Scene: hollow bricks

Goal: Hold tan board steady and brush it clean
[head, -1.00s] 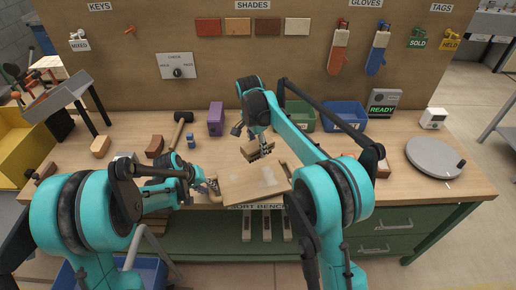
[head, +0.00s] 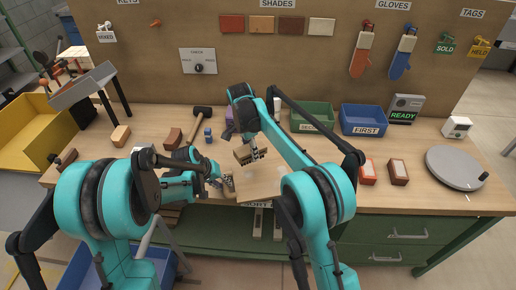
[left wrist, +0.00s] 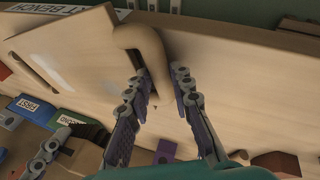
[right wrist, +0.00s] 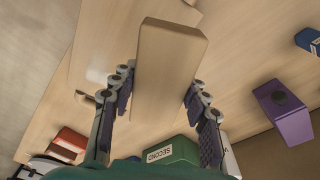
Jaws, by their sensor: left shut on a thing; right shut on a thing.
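The tan board (head: 262,187) lies at the bench's front edge, partly hidden by my right arm. Its curved handle shows in the left wrist view (left wrist: 147,45). My left gripper (head: 222,184) is shut on this handle, with one finger on each side of it (left wrist: 160,88). A tan block-shaped brush (head: 243,154) is in my right gripper (head: 258,153), which is shut on it. In the right wrist view the brush (right wrist: 168,75) sits between the fingers, over the board (right wrist: 100,45). Pale smudges show on the board. I cannot tell whether the brush touches it.
A green bin (head: 312,117) and a blue bin (head: 362,119) stand behind. A purple block (right wrist: 285,110) and a mallet (head: 202,118) lie near the bench's back. A grey turntable (head: 455,168) is at the right. Loose blocks (head: 121,135) lie at the left.

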